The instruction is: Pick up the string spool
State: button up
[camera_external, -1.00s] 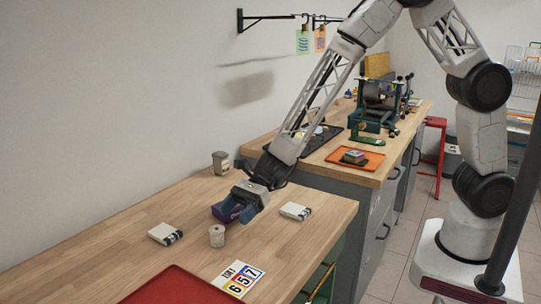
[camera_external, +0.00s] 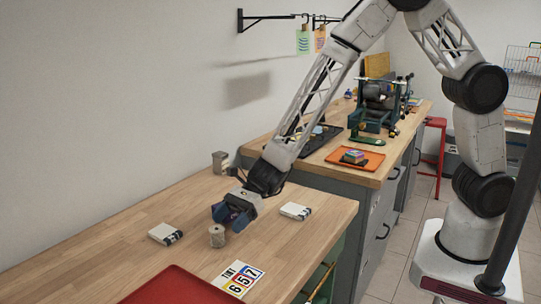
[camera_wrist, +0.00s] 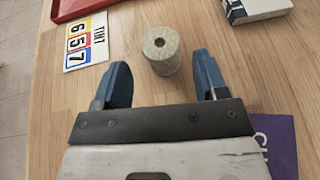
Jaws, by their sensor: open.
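The string spool (camera_external: 217,236) is a small beige cylinder standing upright on the wooden table. In the wrist view the string spool (camera_wrist: 161,50) shows its top with a dark centre hole, ahead of and between the two blue fingers. My gripper (camera_external: 229,219) is close behind the spool, low over the table. In the wrist view my gripper (camera_wrist: 161,80) has its fingers spread wide with nothing between them. The spool appears slightly beyond the fingertips; whether the fingers overlap it in height I cannot tell.
A purple box (camera_wrist: 280,140) lies beside my gripper, partly hidden. White boxes (camera_external: 165,233) (camera_external: 296,211) lie left and right. A number card (camera_external: 238,278) and red tray (camera_external: 178,288) are at the front. A small container (camera_external: 220,162) stands by the wall. Bare wood surrounds the spool.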

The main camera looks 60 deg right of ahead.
aim_at(220, 229)
jog(key=shift+x, duration=2.4)
jog(key=shift+c, duration=0.4)
jog(key=c, duration=0.8)
jog(key=shift+r, duration=0.75)
jog(key=shift+s+d+r, duration=0.1)
jog(key=shift+d+r, duration=0.05)
jog(key=shift+r, duration=0.35)
jog(key=shift+s+d+r, duration=0.1)
jog(key=shift+s+r, duration=0.05)
jog(key=shift+r, duration=0.35)
jog(key=s+d, duration=0.3)
jog(key=s+d+r, duration=0.1)
jog(key=s+d, duration=0.2)
jog(key=s, duration=0.1)
jog(key=s+d, duration=0.4)
jog(key=shift+s+d+r, duration=0.1)
jog(key=shift+s+r, duration=0.05)
jog(key=shift+r, duration=0.05)
